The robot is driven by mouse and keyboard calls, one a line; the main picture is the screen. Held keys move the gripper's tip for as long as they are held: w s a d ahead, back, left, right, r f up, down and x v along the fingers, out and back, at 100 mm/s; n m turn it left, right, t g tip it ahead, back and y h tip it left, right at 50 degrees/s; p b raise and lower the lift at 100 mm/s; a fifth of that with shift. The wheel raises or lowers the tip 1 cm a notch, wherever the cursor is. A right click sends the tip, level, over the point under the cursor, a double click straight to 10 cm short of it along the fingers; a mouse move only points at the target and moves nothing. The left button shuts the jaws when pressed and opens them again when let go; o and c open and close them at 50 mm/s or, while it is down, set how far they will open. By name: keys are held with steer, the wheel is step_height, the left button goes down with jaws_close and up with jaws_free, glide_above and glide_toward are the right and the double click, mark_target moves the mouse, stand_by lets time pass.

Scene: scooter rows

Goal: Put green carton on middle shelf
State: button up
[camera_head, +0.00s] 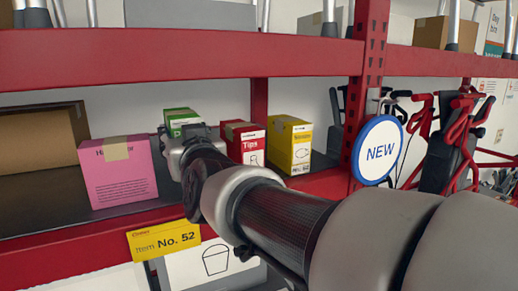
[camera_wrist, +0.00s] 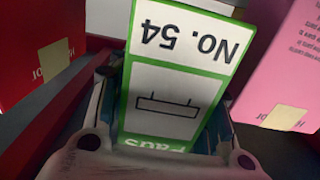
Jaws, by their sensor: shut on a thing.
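The green carton (camera_head: 180,117) is a small box with a tan tape patch, at the shelf in the head view. Its white label reading "No. 54" appears upside down in the wrist view (camera_wrist: 185,75). My gripper (camera_head: 188,138) is shut on the green carton, with a finger on either side of it. The carton is between a pink box and a red box. The shelf (camera_head: 35,205) has a dark deck and a red front beam. My gripper and arm hide the carton's lower part, so I cannot tell whether it touches the deck.
The pink box (camera_head: 118,175) stands left of my gripper, and the red "Tips" box (camera_head: 246,146) and yellow box (camera_head: 290,143) stand right. A brown box (camera_head: 40,140) is far left. A red beam (camera_head: 180,54) crosses above. A round "NEW" sign (camera_head: 379,150) hangs by the post.

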steer(key=shift+f, duration=1.7)
steer(key=shift+f, duration=0.1)
steer(key=shift+f+b, duration=0.15)
steer(key=shift+b, duration=0.15)
steer(key=o, duration=1.2)
